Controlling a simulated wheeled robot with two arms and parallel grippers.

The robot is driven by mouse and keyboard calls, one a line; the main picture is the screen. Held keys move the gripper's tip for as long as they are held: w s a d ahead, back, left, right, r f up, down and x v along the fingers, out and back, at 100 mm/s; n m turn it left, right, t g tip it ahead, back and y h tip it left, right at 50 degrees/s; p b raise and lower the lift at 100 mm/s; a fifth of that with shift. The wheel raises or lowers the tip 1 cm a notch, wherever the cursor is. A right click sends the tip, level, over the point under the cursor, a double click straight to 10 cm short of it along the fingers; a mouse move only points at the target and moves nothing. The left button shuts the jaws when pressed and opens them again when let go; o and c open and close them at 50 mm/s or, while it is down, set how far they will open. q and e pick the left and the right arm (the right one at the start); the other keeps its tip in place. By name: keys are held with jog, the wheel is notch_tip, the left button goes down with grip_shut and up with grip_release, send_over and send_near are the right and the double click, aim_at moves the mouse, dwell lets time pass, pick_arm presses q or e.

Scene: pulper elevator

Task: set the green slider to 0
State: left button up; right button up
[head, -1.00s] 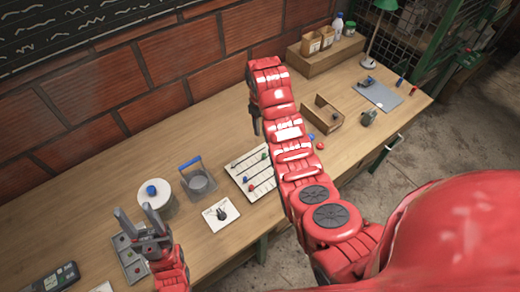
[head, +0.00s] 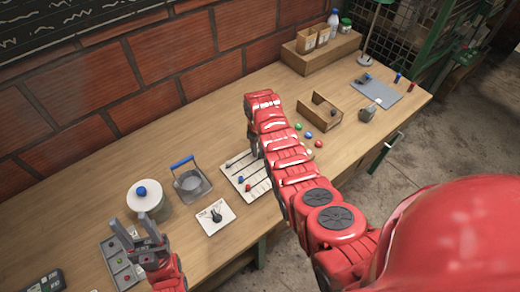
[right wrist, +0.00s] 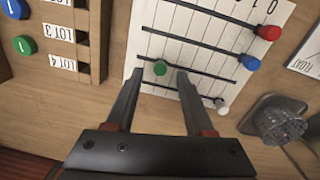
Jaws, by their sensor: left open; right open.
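The slider panel (head: 232,172) is a white board with dark slots, lying on the workbench; my right arm covers part of it in the head view. In the right wrist view the panel (right wrist: 195,45) shows the green slider knob (right wrist: 160,68) partway along its slot, with red (right wrist: 270,32), blue (right wrist: 252,62) and white (right wrist: 221,106) knobs further right. My right gripper (right wrist: 159,73) is open, its fingertips on either side of the green knob with gaps; contact cannot be told. My left gripper (head: 137,232) is open and empty, over a grey button box (head: 122,264).
A white pot (head: 147,202), a grey holder with blue handle (head: 190,184) and a dial card (head: 215,217) stand left of the panel. In the right wrist view a lot-labelled rack (right wrist: 95,40) is at left.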

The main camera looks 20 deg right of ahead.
aim_at(260, 156)
jog(key=shift+f, duration=1.1)
grip_shut()
dwell(0.5)
dwell(0.3)
